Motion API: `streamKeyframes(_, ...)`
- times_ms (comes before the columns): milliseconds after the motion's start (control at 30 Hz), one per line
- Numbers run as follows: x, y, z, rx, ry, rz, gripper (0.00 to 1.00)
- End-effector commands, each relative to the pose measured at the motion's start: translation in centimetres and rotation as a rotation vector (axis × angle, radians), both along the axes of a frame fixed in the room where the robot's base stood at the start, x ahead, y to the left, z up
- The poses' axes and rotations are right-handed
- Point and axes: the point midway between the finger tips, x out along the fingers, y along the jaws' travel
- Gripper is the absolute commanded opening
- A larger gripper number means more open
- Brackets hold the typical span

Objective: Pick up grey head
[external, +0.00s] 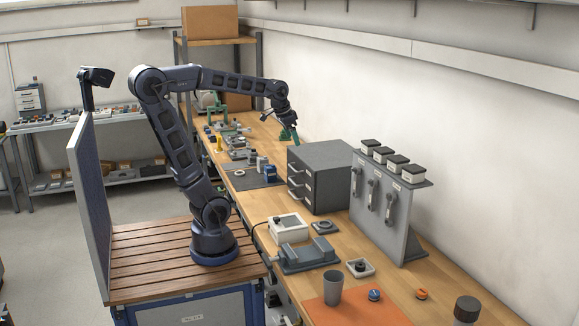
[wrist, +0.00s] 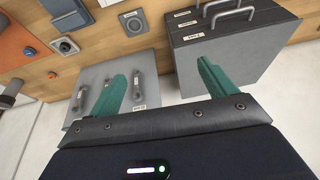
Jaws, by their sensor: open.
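I cannot tell for certain which thing is the grey head. Grey candidates in the external view are a grey cup (external: 333,287) on the orange mat, a dark grey cylinder (external: 467,309) at the front right, and grey handpieces (external: 390,207) hung on an upright grey panel (external: 413,232). My gripper (external: 290,134) is raised over the bench behind the drawer cabinet. Its teal fingers are apart and empty in the wrist view (wrist: 163,75). There the panel with handpieces (wrist: 75,112) lies beyond the left finger, and the cabinet beyond the right.
A dark grey drawer cabinet (external: 322,172) stands against the wall, beside the panel. A grey vise (external: 308,257), a white box (external: 288,227) and an orange mat (external: 352,308) occupy the near bench. Several small tools lie at the far end.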

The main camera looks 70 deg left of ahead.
Motion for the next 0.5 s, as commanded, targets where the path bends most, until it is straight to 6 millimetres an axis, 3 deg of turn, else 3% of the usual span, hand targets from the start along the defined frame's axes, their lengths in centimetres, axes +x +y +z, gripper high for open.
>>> streamKeyframes(200,5.6,5.7,0.8,0.005,0.026,0.0,0.84)
streamKeyframes(500,11.8,15.3,0.3,0.002,0.05,-0.013,0.84)
